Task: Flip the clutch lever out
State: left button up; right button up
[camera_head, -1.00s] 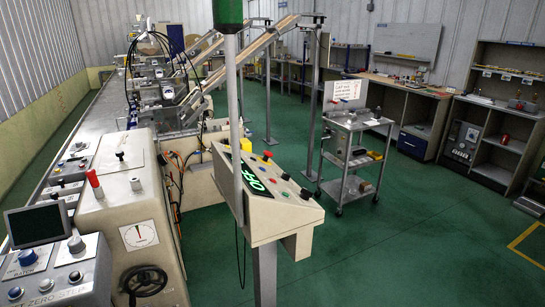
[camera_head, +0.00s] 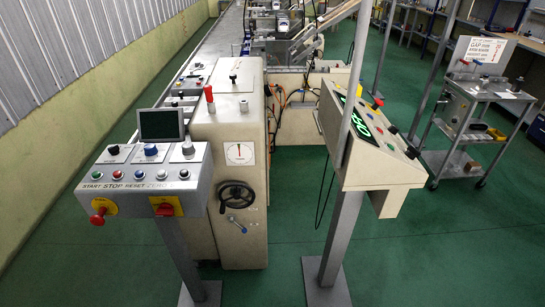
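A short lever with a blue knob (camera_head: 237,224) sticks out of the front of the beige machine cabinet (camera_head: 230,180), below the black handwheel (camera_head: 237,194). A red-handled lever (camera_head: 209,97) stands upright on the cabinet's top left edge. A smaller black-knobbed lever (camera_head: 233,79) is on the cabinet top further back. No label shows which of these is the clutch lever. Neither of my grippers is in view, and nothing touches the levers.
A grey control console (camera_head: 145,180) on a post stands left of the cabinet. A beige panel with a green display (camera_head: 368,140) stands on a post to the right. A cart (camera_head: 470,110) is far right.

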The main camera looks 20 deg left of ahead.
aim_at(244, 230)
jog(key=u, duration=1.05)
jog(key=i+j+u, duration=0.25)
jog(key=i, duration=0.35)
